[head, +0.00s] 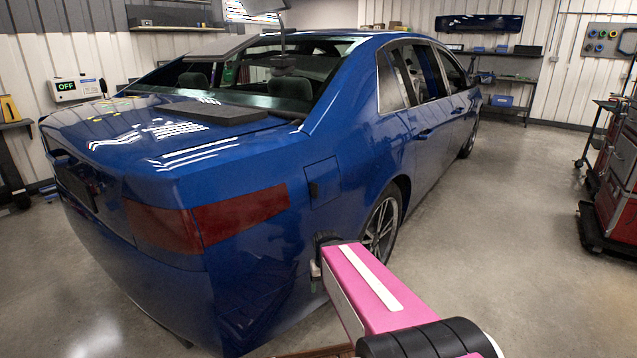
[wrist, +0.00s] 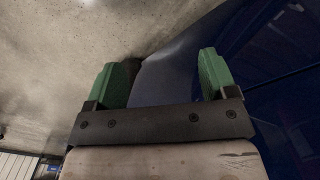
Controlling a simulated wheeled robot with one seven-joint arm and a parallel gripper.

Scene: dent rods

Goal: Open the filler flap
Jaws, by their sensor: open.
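The filler flap (head: 323,182) is a blue square panel on the car's rear side, right of the red tail light and above the rear wheel area. It looks shut, flush with the body. My gripper (wrist: 168,80) shows in the wrist view with two green fingers spread apart and nothing between them. Blue bodywork (wrist: 250,70) lies behind and to the right of the fingers there. In the head view my pink arm reaches toward the car's side below the flap, and the fingers are mostly hidden. The flap cannot be made out in the wrist view.
The blue car (head: 240,160) fills the left and middle, with its rear wheel (head: 382,225) close to my arm. A red tool cabinet (head: 620,165) stands at the far right. The concrete floor (head: 520,220) between them is clear.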

